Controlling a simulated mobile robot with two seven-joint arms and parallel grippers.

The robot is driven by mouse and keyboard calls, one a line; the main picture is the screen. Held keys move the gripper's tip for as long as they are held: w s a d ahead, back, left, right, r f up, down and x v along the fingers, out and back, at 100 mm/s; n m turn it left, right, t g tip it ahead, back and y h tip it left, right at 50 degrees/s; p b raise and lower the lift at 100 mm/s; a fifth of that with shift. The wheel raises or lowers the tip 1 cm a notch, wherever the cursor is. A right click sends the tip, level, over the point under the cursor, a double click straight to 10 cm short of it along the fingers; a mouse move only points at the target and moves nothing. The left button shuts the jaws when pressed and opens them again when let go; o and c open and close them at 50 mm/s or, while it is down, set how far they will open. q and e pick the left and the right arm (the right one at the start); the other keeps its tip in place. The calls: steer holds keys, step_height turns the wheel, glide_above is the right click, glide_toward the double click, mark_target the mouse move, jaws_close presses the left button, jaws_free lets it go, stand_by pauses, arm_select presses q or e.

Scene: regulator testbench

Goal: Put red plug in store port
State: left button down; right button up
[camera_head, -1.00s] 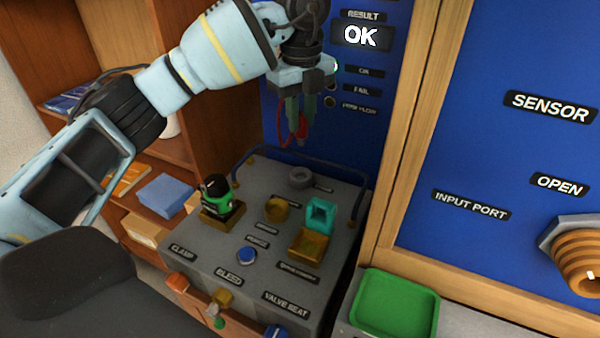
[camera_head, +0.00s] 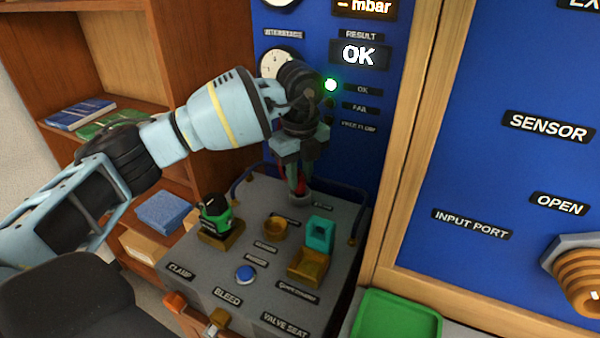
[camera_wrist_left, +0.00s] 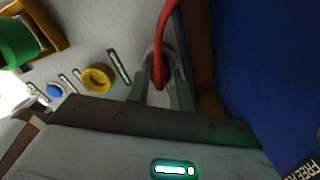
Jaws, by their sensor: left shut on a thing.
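My left gripper (camera_head: 298,178) is shut on the red plug (camera_head: 300,187), low over the back of the grey bench. In the left wrist view the red plug (camera_wrist_left: 160,72) sits between the two greenish fingers (camera_wrist_left: 162,92), with its red cable curving upward. A grey round port (camera_head: 303,199) on the bench's back edge lies right under the plug and is mostly hidden by it and the fingers. Its small label is too small to read, and I cannot tell whether the plug tip is inside the port. My right gripper is not in view.
The bench top (camera_head: 215,272) also carries a black-and-green part (camera_head: 216,215), a brass ring (camera_head: 275,228), a teal block (camera_head: 319,232), a brass holder (camera_head: 308,265) and a blue button (camera_head: 245,274). A blue rail (camera_head: 345,190) and blue panel stand behind. A green tray (camera_head: 395,318) is at front right.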

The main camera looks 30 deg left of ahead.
mark_target(300, 177)
arm_select(q)
steer(key=c, duration=1.2)
jaws_free()
steer(key=shift+c, duration=0.2)
step_height(300, 177, up, 12)
